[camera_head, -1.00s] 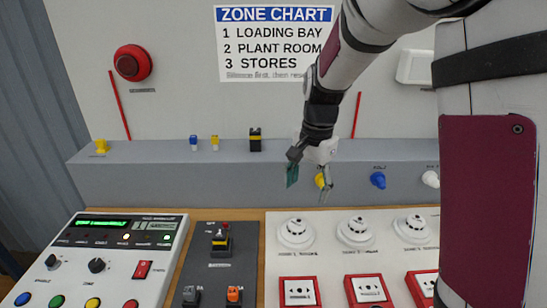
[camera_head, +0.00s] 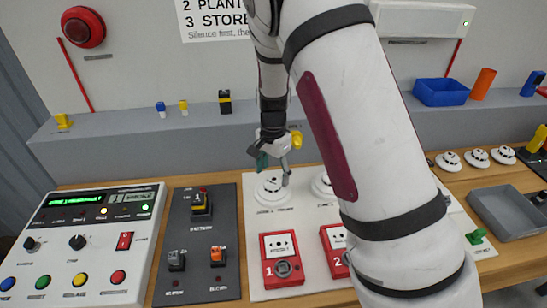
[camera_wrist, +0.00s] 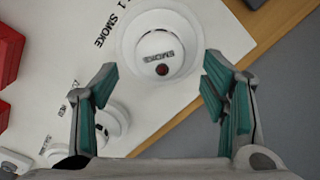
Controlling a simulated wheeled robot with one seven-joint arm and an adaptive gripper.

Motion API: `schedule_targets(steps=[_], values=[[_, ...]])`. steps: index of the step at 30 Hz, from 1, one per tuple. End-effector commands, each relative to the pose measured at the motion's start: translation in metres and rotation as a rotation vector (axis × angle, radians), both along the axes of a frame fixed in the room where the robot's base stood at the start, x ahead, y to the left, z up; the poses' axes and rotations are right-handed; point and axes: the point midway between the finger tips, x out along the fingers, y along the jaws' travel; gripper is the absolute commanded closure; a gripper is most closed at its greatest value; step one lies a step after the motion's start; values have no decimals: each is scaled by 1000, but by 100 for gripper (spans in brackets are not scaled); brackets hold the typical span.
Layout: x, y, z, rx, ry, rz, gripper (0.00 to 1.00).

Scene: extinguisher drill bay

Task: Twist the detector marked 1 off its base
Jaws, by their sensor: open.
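The detector marked 1 (camera_head: 272,188) is a round white smoke detector on its base, at the left of the white panel. My gripper (camera_head: 273,166) is open just above the detector, pointing down, with teal finger pads. In the wrist view my gripper (camera_wrist: 158,88) has a finger on each side, apart from the detector. My arm hides part of the panel.
A second detector (camera_head: 322,185) sits close to the right, partly behind my arm. Red call points (camera_head: 281,258) are in front. A switch panel (camera_head: 197,240) and alarm panel (camera_head: 85,240) stand left. A grey tray (camera_head: 480,208) and loose detectors (camera_head: 477,157) lie right.

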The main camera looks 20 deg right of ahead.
Motion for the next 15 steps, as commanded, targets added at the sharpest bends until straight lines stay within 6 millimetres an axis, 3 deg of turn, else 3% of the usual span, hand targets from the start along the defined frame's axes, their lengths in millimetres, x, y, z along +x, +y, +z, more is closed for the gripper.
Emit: schedule_targets(steps=[6, 15], values=[[-1, -1, -29, 0, 2, -1, 33], [0, 0, -40, 0, -1, 0, 33]])
